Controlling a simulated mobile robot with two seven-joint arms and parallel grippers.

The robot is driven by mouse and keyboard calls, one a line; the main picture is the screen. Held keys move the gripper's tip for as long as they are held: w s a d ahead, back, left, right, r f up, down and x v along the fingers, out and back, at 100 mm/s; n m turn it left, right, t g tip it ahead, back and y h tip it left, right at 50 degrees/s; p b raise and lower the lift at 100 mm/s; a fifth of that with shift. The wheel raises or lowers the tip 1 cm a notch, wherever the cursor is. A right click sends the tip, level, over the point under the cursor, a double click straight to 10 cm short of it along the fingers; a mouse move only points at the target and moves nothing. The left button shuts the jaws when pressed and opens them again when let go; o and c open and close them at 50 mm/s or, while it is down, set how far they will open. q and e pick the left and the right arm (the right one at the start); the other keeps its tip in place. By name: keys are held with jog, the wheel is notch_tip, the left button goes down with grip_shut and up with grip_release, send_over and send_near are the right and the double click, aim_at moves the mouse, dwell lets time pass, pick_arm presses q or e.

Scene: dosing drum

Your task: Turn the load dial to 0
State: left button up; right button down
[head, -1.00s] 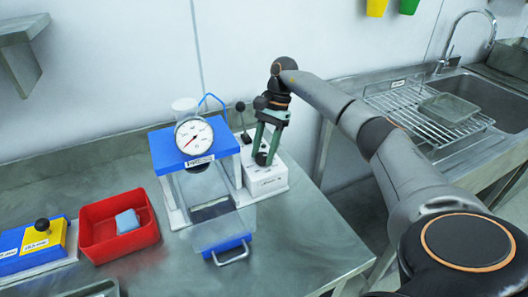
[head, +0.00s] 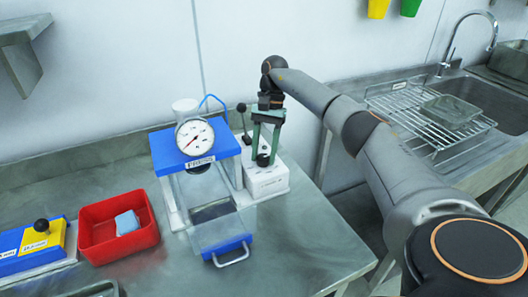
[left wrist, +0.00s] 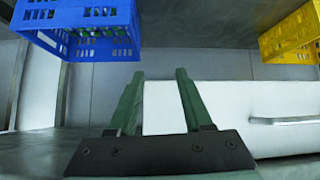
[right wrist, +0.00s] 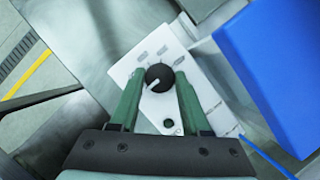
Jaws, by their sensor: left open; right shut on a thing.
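The load dial (right wrist: 159,77) is a round black knob with a white pointer line, on a white control box (head: 266,181) beside the blue press. In the right wrist view the pointer slants toward the lower left; the small labels around it are too blurred to read. My right gripper (head: 264,158) reaches down over the box, and its green fingers are shut on the knob, one on each side. My left gripper (left wrist: 158,76) shows only in the left wrist view, open and empty.
A blue-topped press (head: 216,149) with a round gauge (head: 195,136) and a black-knobbed lever (head: 242,108) stand close to the box. A red tray (head: 92,211) with a blue block (head: 127,222) lies left. Bench is clear at front right.

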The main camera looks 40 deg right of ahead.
jog(key=shift+c, duration=1.8)
grip_release()
jog(key=v, duration=0.7)
jog(key=shift+d+r+p, duration=0.15)
jog(key=shift+r+p, duration=0.1)
jog(key=shift+p, duration=0.05)
jog(key=shift+f, duration=0.1)
